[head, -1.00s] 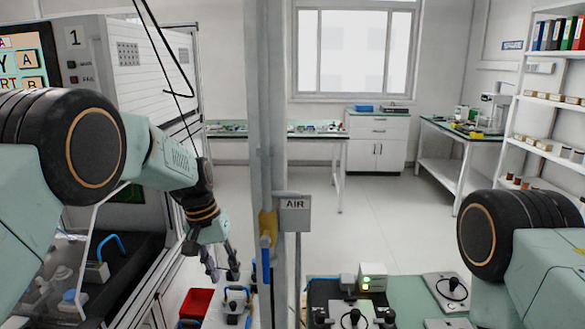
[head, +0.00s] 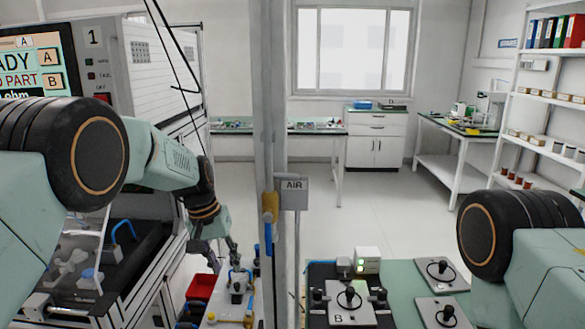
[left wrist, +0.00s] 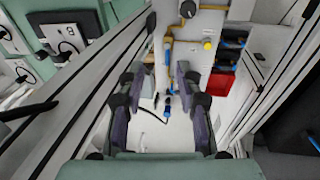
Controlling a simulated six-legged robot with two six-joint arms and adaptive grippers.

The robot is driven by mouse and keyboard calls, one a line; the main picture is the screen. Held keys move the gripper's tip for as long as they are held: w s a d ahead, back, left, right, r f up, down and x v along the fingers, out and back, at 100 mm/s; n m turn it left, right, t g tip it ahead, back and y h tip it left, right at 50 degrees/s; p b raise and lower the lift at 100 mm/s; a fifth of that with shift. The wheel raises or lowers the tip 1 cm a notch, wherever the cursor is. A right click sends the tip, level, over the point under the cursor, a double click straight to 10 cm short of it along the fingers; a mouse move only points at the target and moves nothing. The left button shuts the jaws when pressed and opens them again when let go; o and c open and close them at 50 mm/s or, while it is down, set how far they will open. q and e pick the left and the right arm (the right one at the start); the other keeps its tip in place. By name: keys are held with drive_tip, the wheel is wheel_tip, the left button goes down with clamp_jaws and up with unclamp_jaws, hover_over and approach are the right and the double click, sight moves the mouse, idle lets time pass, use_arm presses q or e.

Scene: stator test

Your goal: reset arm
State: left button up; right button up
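My left arm comes in from the left in the head view and hangs down, with its gripper (head: 215,252) beside the machine and above the bench with blue and white parts. In the left wrist view the two fingers of my left gripper (left wrist: 160,105) stand wide apart, with nothing held between them. White surface and a dark cable show below and beyond them. Only the elbow and upper links of my right arm show at the right edge of the head view. My right gripper is out of view.
The machine (head: 150,75) with a screen (head: 35,62) is at left. A red bin (head: 201,287) is below. A green-topped bench (head: 405,262) holds fixtures. Floor beyond is clear.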

use_arm(q)
drive_tip(key=s+a+f+t+b, duration=0.1)
drive_tip(key=s+a+f, duration=0.1)
drive_tip(key=f, duration=0.4)
drive_tip(key=s+a+f+t+y+b, duration=0.1)
drive_tip(key=s+a+f, duration=0.1)
drive_tip(key=s+f, duration=0.3)
drive_tip(key=s+a+f+n+t+y+b, duration=0.1)
drive_tip(key=s+a+f, duration=0.1)
drive_tip(key=f, duration=0.7)
drive_tip(key=shift+s+a+f, duration=0.1)
drive_tip(key=shift+s+a, duration=0.25)
drive_tip(key=shift+s, duration=0.5)
drive_tip(key=s+f+g+b, duration=0.2)
drive_tip(key=s+f+b, duration=0.2)
drive_tip(key=s, duration=1.3)
drive_tip(key=s+a+f+g+b, duration=0.1)
drive_tip(key=s+f, duration=0.7)
drive_tip(key=s, duration=1)
drive_tip(key=g+b, duration=0.1)
drive_tip(key=b, duration=0.1)
drive_tip(key=shift+f+b, duration=0.35)
drive_tip(key=shift+f, duration=0.05)
